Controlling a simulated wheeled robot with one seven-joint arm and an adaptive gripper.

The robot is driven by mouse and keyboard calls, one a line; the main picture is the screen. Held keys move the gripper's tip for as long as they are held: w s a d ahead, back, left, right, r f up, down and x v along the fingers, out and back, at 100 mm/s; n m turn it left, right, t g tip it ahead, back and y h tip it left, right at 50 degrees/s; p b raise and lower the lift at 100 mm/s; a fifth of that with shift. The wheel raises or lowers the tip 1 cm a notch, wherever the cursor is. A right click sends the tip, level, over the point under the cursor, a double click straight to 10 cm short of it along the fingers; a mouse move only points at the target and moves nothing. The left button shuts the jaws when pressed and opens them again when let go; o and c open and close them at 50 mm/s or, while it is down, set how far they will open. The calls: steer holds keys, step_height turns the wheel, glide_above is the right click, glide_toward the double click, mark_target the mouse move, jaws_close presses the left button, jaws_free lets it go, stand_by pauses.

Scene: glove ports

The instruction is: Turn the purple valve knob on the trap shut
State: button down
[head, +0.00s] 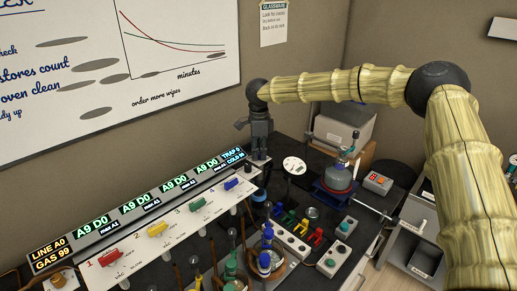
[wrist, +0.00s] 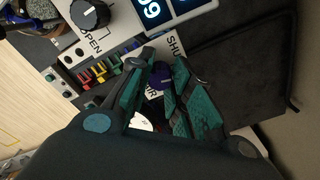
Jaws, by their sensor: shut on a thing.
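The purple valve knob (wrist: 161,76) shows in the wrist view between the teal fingers of my gripper (wrist: 160,85). The fingers are shut on it, one on each side, and cover much of it. White plates under it carry the words SHUT and, partly hidden, what looks like AIR. In the head view my gripper (head: 259,158) points down at the right end of the manifold panel, beside the display that reads TRAP 0 and COLD 98 (head: 233,157). I cannot make out the knob there, and its turn angle is unclear.
The sloped panel (head: 150,250) carries red, yellow, green and blue valves left of my gripper. Glassware in stands (head: 266,250), a round gauge (head: 294,166) and a flask (head: 340,177) crowd the bench. A black knob (wrist: 90,12) marked OPEN is close by.

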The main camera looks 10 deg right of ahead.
steer(key=shift+w+d+r+n+p, duration=0.2)
steer(key=shift+r+n+p, duration=0.1)
steer(key=shift+n, duration=0.5)
steer(key=c, duration=1.5)
jaws_free()
steer(key=shift+c, duration=0.2)
steer(key=shift+s+f, duration=0.15)
steer(key=shift+a+r, duration=0.1)
steer(key=shift+r, duration=0.3)
step_height(320, 180, up, 11)
steer(key=shift+d+r, duration=0.15)
steer(key=shift+d, duration=0.15)
